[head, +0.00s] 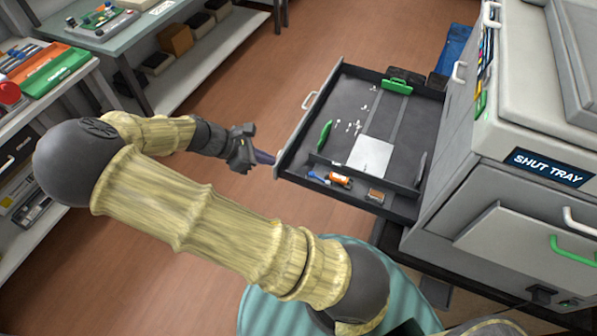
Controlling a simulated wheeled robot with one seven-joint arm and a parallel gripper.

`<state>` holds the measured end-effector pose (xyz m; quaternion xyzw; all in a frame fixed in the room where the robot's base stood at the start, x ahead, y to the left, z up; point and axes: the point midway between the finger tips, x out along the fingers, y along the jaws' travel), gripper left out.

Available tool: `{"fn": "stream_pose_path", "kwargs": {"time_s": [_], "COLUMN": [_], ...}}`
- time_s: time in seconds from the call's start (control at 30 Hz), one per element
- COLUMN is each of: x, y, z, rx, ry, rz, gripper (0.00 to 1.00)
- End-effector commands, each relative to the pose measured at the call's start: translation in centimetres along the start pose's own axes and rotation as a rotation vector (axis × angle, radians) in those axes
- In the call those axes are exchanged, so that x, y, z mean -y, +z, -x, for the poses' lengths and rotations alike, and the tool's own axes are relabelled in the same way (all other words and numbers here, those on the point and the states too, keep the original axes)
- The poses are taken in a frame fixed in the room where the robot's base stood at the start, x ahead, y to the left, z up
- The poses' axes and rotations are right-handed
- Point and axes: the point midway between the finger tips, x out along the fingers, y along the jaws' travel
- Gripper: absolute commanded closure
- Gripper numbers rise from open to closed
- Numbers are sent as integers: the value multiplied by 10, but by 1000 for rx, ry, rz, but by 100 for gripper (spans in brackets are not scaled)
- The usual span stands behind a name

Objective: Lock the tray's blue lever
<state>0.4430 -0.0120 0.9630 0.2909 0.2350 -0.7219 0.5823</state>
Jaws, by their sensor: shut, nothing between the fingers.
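The tray (346,98) is a dark drawer pulled out of the grey printer. A small blue lever (318,176) shows in the narrow front compartment at its near left corner. My gripper (263,157) is shut and empty at the tray's left outer side, close to its wall. Its dark purplish tip points toward the wall; I cannot tell whether it touches. The gripper is apart from the blue lever, with the tray's wall between them.
An orange part (340,179) lies beside the blue lever. A white sheet (371,157), green levers (325,135) and several white scraps are in the tray. The printer (455,150) bears a SHUT TRAY sign (548,168). Open floor (270,85) lies left of the tray.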

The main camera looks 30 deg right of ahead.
Motion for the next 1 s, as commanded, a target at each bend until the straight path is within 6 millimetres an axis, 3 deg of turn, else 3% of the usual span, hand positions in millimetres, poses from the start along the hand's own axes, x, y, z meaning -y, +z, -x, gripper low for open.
{"fn": "stream_pose_path", "kwargs": {"time_s": [0.17,0.37,1.0], "x": [0,1,1], "y": [0,1,1], "z": [-2,-22,-129], "rx": [-1,2,0], "ry": [-1,-5,-5], "rz": [-1,-1,-3], "gripper": [100,100,100]}}
